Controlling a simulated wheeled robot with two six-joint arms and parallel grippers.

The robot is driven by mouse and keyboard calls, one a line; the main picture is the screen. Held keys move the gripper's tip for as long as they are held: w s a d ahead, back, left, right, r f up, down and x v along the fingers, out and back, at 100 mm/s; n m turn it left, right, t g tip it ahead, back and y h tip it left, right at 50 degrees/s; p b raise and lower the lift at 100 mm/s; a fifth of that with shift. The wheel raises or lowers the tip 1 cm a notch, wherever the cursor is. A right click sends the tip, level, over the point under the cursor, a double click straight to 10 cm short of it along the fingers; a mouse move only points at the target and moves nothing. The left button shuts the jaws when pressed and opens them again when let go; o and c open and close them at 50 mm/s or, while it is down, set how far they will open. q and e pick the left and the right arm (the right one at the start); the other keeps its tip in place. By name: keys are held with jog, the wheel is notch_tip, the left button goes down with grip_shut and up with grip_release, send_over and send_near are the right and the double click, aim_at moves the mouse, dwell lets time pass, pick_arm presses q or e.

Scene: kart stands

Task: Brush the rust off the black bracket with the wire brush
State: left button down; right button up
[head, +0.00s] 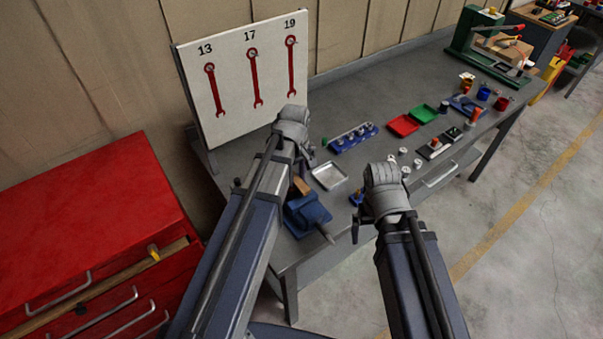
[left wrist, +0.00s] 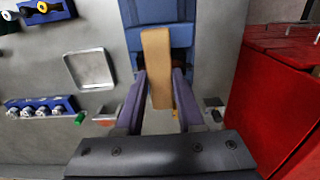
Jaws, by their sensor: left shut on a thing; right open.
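My left gripper (head: 302,172) is over the blue vise (head: 308,213) at the near left end of the bench. It is shut on a wooden piece, which looks like the handle of the wire brush (head: 303,186). In the left wrist view the wooden handle (left wrist: 158,65) lies between the two fingers (left wrist: 158,98), with the blue vise (left wrist: 160,12) behind it. I cannot make out the bristles or the black bracket; they may be hidden by the handle and my gripper. My right gripper (head: 366,224) is open and empty beside the bench's front edge.
A metal tray (head: 329,176) and a blue socket rail (head: 353,137) lie right of the vise. A wrench board (head: 246,76) stands behind; a red cabinet (head: 75,215) is at left.

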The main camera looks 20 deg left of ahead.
pick_arm(q)
jog(key=shift+s+a, duration=0.2)
jog(key=shift+s, duration=0.05)
jog(key=shift+s+a, duration=1.05)
jog(key=shift+s, duration=0.1)
notch_tip(320, 180, up, 6)
jog(key=p, duration=0.6)
notch_tip(320, 180, up, 3)
jog(key=p, duration=0.3)
dwell(0.3)
